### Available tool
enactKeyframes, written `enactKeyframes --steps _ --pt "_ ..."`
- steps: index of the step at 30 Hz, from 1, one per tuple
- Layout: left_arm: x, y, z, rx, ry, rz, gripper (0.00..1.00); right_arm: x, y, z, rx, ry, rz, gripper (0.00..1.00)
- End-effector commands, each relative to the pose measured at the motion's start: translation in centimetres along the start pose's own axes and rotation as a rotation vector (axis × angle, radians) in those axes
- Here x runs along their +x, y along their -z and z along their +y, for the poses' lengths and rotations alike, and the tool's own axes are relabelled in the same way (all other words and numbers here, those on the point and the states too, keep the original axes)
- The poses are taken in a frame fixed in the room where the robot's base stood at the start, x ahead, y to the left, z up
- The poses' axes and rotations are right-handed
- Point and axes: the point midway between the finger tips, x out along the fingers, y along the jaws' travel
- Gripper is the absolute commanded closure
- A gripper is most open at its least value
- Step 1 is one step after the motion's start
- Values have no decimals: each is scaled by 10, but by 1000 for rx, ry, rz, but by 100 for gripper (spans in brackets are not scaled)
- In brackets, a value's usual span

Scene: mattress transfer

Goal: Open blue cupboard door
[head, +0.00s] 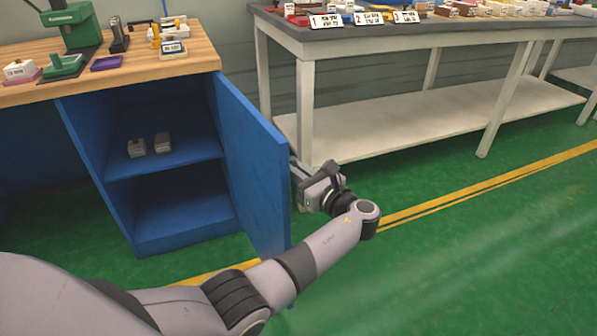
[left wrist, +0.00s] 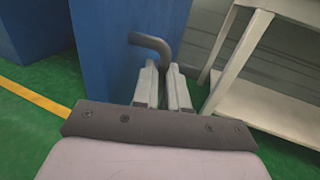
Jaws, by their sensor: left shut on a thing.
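The blue cupboard (head: 120,218) stands under the wooden bench top, and its door (head: 255,165) is swung wide open on the right side. My left gripper (head: 297,168) is at the outer face of the door, near its free edge. In the left wrist view the two fingers (left wrist: 164,88) are shut on a dark bent handle (left wrist: 152,44) on the blue door. My right gripper is not in view.
Two small items (head: 150,146) lie on the upper shelf inside the cupboard. A grey-topped table (head: 420,28) with white legs and a lower shelf stands right of the door. Green floor with a yellow line (head: 480,190) is clear in front.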

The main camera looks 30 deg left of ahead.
Motion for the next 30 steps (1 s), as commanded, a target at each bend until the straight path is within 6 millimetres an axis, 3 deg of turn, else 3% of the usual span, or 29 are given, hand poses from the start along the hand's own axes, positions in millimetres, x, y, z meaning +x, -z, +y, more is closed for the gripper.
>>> enactKeyframes --steps 16,18,19,30 --pt "5 -2 1 0 -6 -5 100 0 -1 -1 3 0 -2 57" --pt "5 -2 1 0 -6 -6 68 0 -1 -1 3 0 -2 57" --pt "5 -2 1 0 -6 -5 62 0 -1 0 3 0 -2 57" --pt "-5 -1 0 1 -1 -1 62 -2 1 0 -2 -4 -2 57"
